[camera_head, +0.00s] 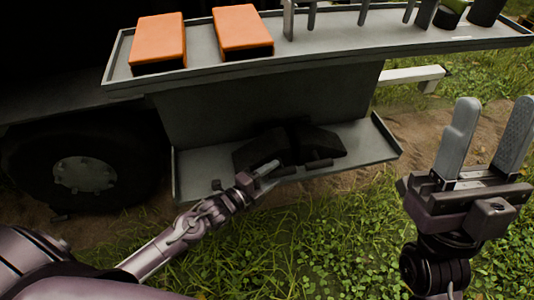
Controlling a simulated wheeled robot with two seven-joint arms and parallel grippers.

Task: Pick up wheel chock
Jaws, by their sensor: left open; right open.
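Dark wheel chocks lie in shadow on the lower tray (368,152), one dark wedge (252,150) at the left and another (322,142) at the right. Their shared outline is too dark to separate clearly. My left gripper (268,168) is at the tray's front edge, in front of the left wedge, with its jaws open. One light grey finger shows close to the wedge; whether it touches cannot be told. My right gripper (488,135) is open and empty at the right, fingers pointing up, apart from the chocks.
An upper shelf (300,58) overhangs the lower tray and holds two orange boxes (158,40) (241,28) and several grey upright parts. A dark wheel (85,170) stands at the left. A white bar (412,75) juts out at the right. Grass and bare soil lie in front.

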